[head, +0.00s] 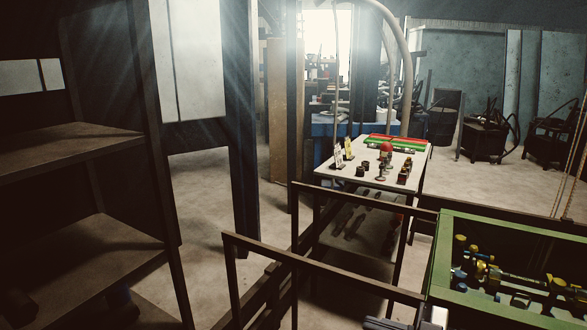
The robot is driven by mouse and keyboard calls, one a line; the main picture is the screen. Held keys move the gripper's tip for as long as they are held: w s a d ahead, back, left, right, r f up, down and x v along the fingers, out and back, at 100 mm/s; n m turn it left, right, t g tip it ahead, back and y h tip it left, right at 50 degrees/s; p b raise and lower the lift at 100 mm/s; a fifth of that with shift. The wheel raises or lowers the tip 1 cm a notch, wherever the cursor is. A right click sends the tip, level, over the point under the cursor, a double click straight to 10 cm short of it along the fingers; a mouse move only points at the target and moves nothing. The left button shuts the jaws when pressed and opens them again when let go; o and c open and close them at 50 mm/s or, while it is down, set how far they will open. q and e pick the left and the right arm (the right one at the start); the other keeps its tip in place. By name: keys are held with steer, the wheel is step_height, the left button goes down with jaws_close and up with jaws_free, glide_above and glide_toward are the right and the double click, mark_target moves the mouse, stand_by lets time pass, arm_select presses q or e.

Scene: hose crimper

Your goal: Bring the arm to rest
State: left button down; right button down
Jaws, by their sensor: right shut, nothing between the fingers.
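My right gripper (392,323) shows only as a small part at the bottom edge, just left of the green-framed bin. It is shut and empty, with nothing held at its fingers. Most of it is cut off by the picture's edge. My left gripper is not in view. The white-topped table (340,178) stands in the middle distance, well beyond my right gripper. It bears a red-topped item (386,149), several small dark fittings (403,174) and a red and green strip (395,141) at its back.
A green-framed bin (437,262) with brass and blue fittings is at lower right. Dark metal rails (330,275) run across the middle foreground. A dark shelf unit (85,150) fills the left. Bare floor (200,205) lies between the shelf and the rails. Dark machines (485,138) stand at the back right.

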steer(key=s+a+f+m+t+h, duration=0.1)
steer(key=s+a+f+m+h, duration=0.1)
steer(key=s+f+m+h, duration=1)
steer(key=s+f+m, duration=0.1)
steer(key=s+f, duration=0.4)
steer(key=f, duration=0.1)
steer(key=shift+s+a+f+m, duration=0.15)
steer(key=shift+s+f+m, duration=0.1)
steer(key=shift+s+m, duration=0.15)
